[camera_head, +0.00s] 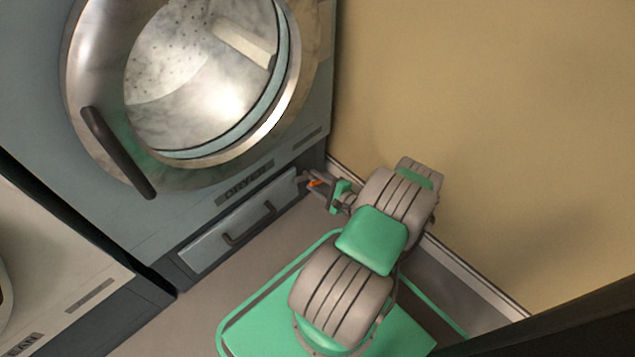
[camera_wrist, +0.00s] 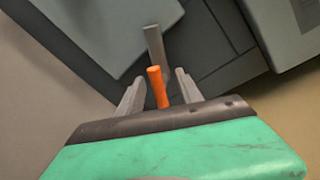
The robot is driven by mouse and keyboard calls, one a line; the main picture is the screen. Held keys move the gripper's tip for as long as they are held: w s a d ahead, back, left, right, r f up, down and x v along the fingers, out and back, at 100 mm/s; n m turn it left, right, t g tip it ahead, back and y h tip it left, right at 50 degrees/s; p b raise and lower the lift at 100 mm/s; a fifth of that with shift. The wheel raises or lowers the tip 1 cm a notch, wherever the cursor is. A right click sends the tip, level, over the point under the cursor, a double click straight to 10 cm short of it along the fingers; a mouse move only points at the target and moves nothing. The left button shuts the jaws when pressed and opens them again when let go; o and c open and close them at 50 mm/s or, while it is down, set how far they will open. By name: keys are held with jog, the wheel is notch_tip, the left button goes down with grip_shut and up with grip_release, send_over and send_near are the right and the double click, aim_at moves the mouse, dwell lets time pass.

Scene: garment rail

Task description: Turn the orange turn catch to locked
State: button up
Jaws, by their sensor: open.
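The orange turn catch (camera_wrist: 157,87) stands between the two open fingers of my gripper (camera_wrist: 160,92) in the wrist view, with a gap visible on each side. A grey flat bar (camera_wrist: 155,45) shows just beyond its end. In the head view the orange catch (camera_head: 316,183) is a small spot low on the dryer's front, near its right corner. My gripper (camera_head: 313,181) reaches it there, and its fingers partly hide the catch. I cannot tell whether the fingers touch it.
The dryer (camera_head: 130,225) has a round door with a dark handle (camera_head: 118,152) and a lower drawer panel with a handle (camera_head: 250,222). A tan wall (camera_head: 480,120) stands close on the right. Grey floor (camera_head: 215,285) is free in front of the dryer.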

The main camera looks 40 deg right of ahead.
jog(key=shift+c, duration=0.5)
grip_shut()
jog(key=shift+f, duration=0.15)
dwell(0.7)
